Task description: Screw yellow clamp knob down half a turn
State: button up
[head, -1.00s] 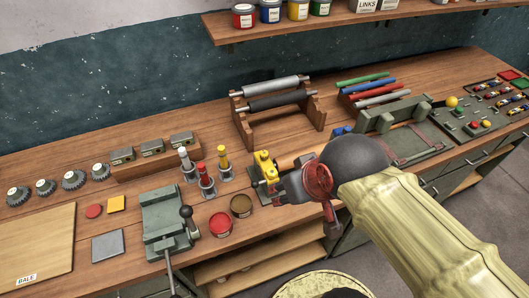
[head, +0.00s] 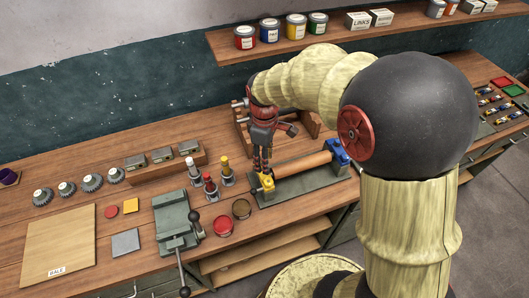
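The yellow clamp (head: 267,183) stands at the left end of a dark green bed on the workbench. A tan roller (head: 303,164) lies along the bed, with a blue clamp (head: 339,151) at its right end. My gripper (head: 262,168) points down from my arm, with its fingers right at the top of the yellow clamp. The fingers cover the clamp's upper part, so its knob cannot be made out. I cannot tell whether the fingers touch it, or whether they are open or shut.
Bottles with red, white and yellow tops (head: 210,184) stand left of the clamp. Open red (head: 223,225) and brown (head: 241,208) tins sit near the front edge. A grey-green vise (head: 176,222) is further left. A wooden roller rack (head: 240,128) stands behind my gripper.

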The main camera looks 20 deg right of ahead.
jog(key=w+n, duration=0.1)
jog(key=n, duration=0.1)
jog(key=w+n, duration=0.3)
jog(key=n, duration=0.1)
jog(key=shift+w+d+r, duration=0.15)
jog(key=shift+w+r, duration=0.05)
jog(key=shift+r, duration=0.15)
jog(key=shift+s+n, duration=0.15)
jog(key=shift+n, duration=0.65)
jog(key=shift+f, duration=0.5)
notch_tip(320, 180, down, 7)
jog(key=shift+r+b, duration=0.1)
jog(key=shift+b, duration=0.35)
jog(key=c, duration=0.4)
grip_shut()
